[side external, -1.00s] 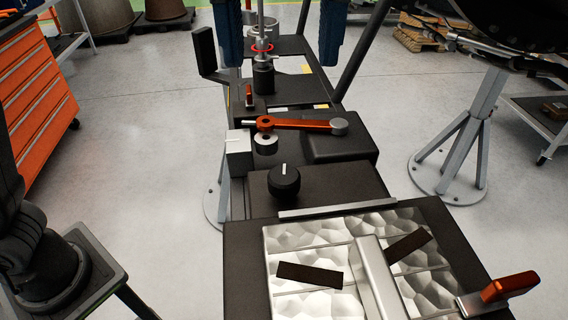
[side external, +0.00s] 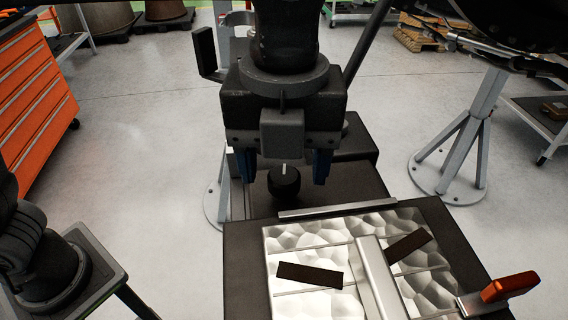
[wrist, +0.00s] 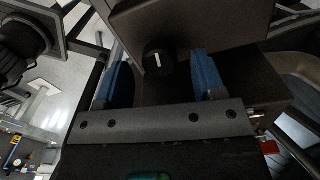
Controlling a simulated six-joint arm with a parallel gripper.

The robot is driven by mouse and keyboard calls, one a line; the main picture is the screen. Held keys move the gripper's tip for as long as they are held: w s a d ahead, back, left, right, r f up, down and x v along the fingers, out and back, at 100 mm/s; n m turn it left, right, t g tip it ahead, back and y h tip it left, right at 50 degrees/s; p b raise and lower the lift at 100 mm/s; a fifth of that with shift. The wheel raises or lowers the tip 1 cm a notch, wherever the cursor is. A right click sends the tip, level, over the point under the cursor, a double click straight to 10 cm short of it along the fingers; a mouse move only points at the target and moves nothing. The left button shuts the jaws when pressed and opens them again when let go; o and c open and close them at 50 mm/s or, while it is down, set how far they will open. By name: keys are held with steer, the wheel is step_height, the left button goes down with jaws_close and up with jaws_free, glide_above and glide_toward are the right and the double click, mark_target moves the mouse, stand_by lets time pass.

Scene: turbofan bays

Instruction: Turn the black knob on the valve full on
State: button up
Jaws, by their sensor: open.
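The black knob (side external: 284,184) is round with a white pointer line. In the side external view the line points roughly upward, away from the camera. The knob also shows in the wrist view (wrist: 158,58), between and beyond my fingers. My gripper (side external: 283,172) is open, its two blue fingers apart on either side of the knob. In the wrist view the gripper (wrist: 161,82) shows gaps between the knob and both fingers. I cannot tell whether the fingertips are level with the knob. The knob's mounting block (side external: 345,185) is dark.
A metal plate (side external: 310,240) with two dark strips and a bar lies in front of the knob. An orange-handled lever (side external: 508,287) is at the front right. A grey stand (side external: 460,150) is at right.

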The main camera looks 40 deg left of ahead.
steer(key=shift+f, duration=0.65)
steer(key=c, duration=0.9)
